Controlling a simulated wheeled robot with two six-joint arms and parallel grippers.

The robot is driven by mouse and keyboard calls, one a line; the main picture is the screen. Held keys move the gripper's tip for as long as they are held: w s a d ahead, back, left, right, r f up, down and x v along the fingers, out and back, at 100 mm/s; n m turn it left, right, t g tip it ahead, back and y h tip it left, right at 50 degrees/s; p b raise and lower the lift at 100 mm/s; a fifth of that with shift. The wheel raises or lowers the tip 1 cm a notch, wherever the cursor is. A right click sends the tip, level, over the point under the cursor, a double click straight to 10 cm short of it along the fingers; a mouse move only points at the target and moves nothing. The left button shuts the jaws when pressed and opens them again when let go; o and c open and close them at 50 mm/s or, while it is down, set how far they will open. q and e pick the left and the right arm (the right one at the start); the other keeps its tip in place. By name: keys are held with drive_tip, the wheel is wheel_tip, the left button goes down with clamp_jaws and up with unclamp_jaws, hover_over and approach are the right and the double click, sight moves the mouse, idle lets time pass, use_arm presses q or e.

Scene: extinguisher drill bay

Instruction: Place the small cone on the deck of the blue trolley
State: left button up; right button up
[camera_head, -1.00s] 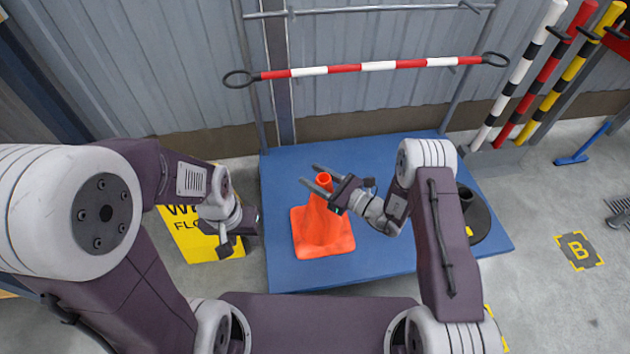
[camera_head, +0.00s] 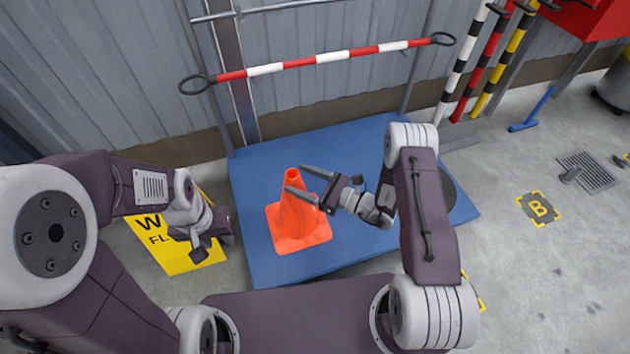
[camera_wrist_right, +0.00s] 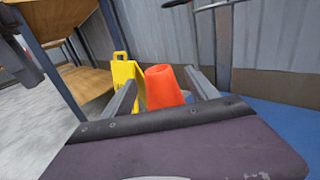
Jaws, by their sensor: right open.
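The orange cone (camera_head: 299,222) stands upright on the blue trolley's deck (camera_head: 350,150), left of its middle. It also shows in the right wrist view (camera_wrist_right: 165,86), beyond and between the finger ends. My right gripper (camera_head: 296,178) is open, with its fingertips at the cone's top from the right. Its fingers hold nothing, and contact with the cone cannot be told. My left gripper (camera_head: 200,250) hangs left of the deck, above the yellow sign, away from the cone. Its jaws are too dark and small to read.
A yellow floor sign (camera_head: 170,260) is left of the deck. A black round object (camera_head: 447,190) is on the deck's right side, partly behind my right arm. A red-and-white bar (camera_head: 320,58) spans the back. Striped posts (camera_head: 487,75) stand at right. The right floor is mostly open.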

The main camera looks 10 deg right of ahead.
drive_tip(key=p+v, duration=0.1)
drive_tip(key=v, duration=0.5)
drive_tip(key=s+a+r+n+g+y, duration=0.1)
drive_tip(key=s+a+r+n+g, duration=0.35)
drive_tip(key=s+n+g, duration=0.2)
drive_tip(key=s+d+n+g+h, duration=0.2)
drive_tip(key=s+n+g+h, duration=0.5)
drive_tip(key=s, duration=0.4)
drive_tip(key=w+d+r+n+t+h, duration=0.1)
drive_tip(key=d+n+t+h, duration=0.1)
drive_tip(key=d+n+h, duration=0.2)
drive_tip(key=w+d+r+n+t+h, duration=0.1)
drive_tip(key=d+r+n+t+h, duration=0.1)
drive_tip(key=d+n+h, duration=0.2)
drive_tip(key=d+n, duration=0.3)
drive_tip(key=d, duration=0.1)
drive_tip(key=shift+w+r+t+h, duration=0.2)
drive_tip(key=shift+w+t+h, duration=0.15)
drive_tip(key=shift+h, duration=0.05)
